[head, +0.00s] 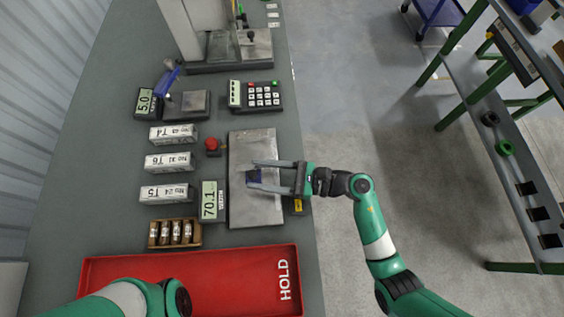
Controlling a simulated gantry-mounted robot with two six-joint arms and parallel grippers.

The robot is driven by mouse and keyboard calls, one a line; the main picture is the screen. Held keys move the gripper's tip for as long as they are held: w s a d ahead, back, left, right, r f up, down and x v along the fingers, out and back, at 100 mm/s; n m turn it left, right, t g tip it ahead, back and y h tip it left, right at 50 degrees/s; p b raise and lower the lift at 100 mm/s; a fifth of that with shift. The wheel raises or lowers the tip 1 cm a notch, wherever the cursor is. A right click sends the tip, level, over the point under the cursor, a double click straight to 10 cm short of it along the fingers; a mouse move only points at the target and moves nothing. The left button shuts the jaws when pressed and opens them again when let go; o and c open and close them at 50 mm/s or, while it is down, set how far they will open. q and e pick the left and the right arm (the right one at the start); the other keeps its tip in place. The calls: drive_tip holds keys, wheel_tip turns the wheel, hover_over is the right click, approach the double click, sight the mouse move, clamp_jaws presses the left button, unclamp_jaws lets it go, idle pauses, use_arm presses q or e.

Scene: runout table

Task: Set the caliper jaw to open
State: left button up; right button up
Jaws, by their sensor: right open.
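A small bench gauge with a 5.0 readout (145,103), a blue part (166,80) and a grey block (187,104) stands at the upper left of the table; it may be the caliper, but its jaw is too small to make out. My right gripper (257,174) is open over the grey plate (255,208) to the right of the 70.1 display (209,201).
A keypad (263,95) and a red button (212,144) stand near the plate. Several white boxes (169,162) and a wooden rack (174,233) of small cylinders line the left. A red HOLD tray (230,281) lies in front. A grey machine (228,52) stands at the back.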

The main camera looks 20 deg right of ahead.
drive_tip(key=v, duration=1.1)
drive_tip(key=shift+s+d+p, duration=0.15)
drive_tip(key=shift+d+p, duration=0.15)
drive_tip(key=shift+p, duration=0.1)
